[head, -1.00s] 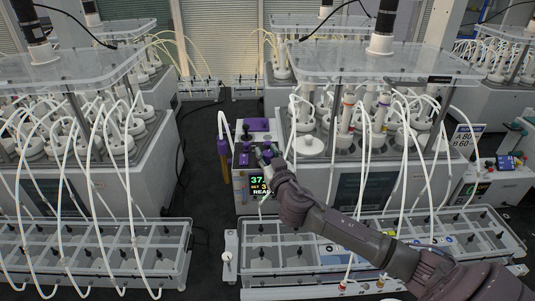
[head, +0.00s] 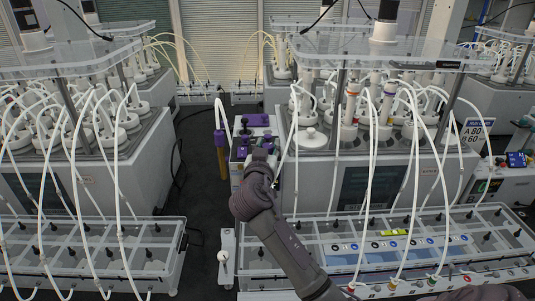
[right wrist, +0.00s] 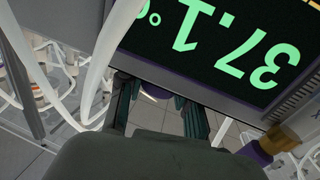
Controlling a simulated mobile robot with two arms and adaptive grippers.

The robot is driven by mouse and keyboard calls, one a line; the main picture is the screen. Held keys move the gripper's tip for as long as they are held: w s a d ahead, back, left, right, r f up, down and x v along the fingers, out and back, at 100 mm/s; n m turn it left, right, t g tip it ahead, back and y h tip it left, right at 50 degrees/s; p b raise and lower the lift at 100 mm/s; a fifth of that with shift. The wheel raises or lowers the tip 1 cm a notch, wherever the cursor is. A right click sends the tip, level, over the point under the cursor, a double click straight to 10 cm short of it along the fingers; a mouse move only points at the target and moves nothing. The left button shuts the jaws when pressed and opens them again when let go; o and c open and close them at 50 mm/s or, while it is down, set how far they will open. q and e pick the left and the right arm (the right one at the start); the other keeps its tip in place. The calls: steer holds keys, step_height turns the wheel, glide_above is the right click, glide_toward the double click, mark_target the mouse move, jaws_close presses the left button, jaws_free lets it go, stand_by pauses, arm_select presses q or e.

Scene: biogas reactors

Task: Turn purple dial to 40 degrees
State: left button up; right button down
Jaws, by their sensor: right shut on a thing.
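The purple-and-white control unit (head: 258,121) stands between two reactors, with purple parts on its top. My right gripper (head: 265,150) reaches over the front of it, and the wrist hides its display in the head view. In the right wrist view, a purple piece (right wrist: 155,92), apparently the dial, shows between the two fingers of the right gripper (right wrist: 155,96), which is shut on it. Most of the dial is hidden, so its angle cannot be read. The display (right wrist: 215,45) shows a green 37.1 upside down. My left gripper is not in view.
A reactor (head: 385,165) with white tubes stands right of the unit, another (head: 85,170) left. Clear trays (head: 95,250) stand in front of them. A purple-topped yellow tube (head: 220,150) is beside the unit.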

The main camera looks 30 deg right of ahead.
steer(key=shift+r, duration=0.1)
steer(key=c, duration=0.7)
jaws_free()
steer(key=shift+c, duration=0.2)
steer(key=v, duration=1.2)
steer(key=shift+f, duration=0.2)
